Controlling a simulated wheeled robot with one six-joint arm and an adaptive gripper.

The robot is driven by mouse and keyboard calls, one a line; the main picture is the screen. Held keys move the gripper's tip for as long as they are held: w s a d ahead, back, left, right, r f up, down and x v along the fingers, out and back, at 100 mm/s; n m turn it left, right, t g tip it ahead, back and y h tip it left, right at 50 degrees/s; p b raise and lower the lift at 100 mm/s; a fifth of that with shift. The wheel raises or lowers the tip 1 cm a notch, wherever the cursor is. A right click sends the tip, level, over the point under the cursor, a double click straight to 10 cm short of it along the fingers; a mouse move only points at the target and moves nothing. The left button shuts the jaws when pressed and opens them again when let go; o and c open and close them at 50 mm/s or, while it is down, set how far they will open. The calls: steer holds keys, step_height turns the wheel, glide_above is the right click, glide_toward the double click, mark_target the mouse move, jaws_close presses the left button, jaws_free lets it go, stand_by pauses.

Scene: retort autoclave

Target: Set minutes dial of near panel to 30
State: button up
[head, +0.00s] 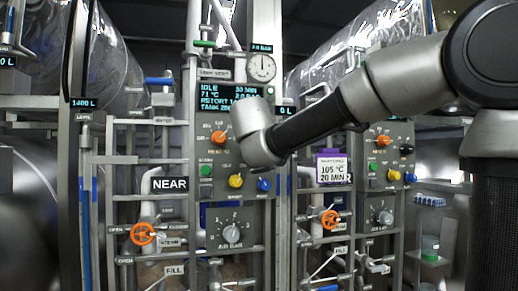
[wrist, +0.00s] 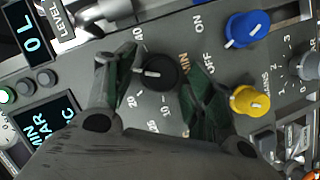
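The minutes dial (wrist: 158,72) is a round black knob on the grey near panel (wrist: 85,40). In the wrist view its scale shows 10, 20 and 40, with MIN beside it. Its white mark points left, between 20 and 40; the number there is covered by a finger. My gripper (wrist: 160,77) is open, with one finger on each side of the dial; I see no clear contact. In the head view my arm's end hides this dial. The near panel's display (head: 228,97) reads IDLE, 30 MIN, 71 °C, partly covered.
Close to the dial are a blue knob (wrist: 248,28) and a yellow knob (wrist: 250,100). The near panel also has an orange knob (head: 219,137) and a green button (head: 205,170). A similar panel (head: 388,160) stands to the right. Pipes and an orange valve wheel (head: 143,234) are nearby.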

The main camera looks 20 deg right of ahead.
steer(key=v, duration=1.2)
stand_by(0.3)
steer(key=s+d+f+g+y, duration=0.1)
steer(key=s+d+f+g, duration=0.2)
steer(key=f, duration=0.4)
steer(key=s+d+f+g+y, duration=0.1)
steer(key=s+d+f+g, duration=0.2)
steer(key=f, duration=0.5)
steer(key=s+d+f+g, duration=0.2)
steer(key=s+d+f, duration=0.1)
steer(key=f, duration=0.4)
steer(key=s+d+f+m+g+y, duration=0.1)
steer(key=s+d+f+m, duration=0.2)
steer(key=s, duration=0.4)
steer(key=s+d+f+m+g+y, duration=0.1)
steer(key=s+d+f+m+y, duration=0.1)
steer(key=s+d+f+m, duration=0.2)
steer(key=s+d+f, duration=0.2)
steer(key=s+d, duration=0.1)
steer(key=shift+d+m, duration=0.2)
steer(key=shift+m, duration=0.1)
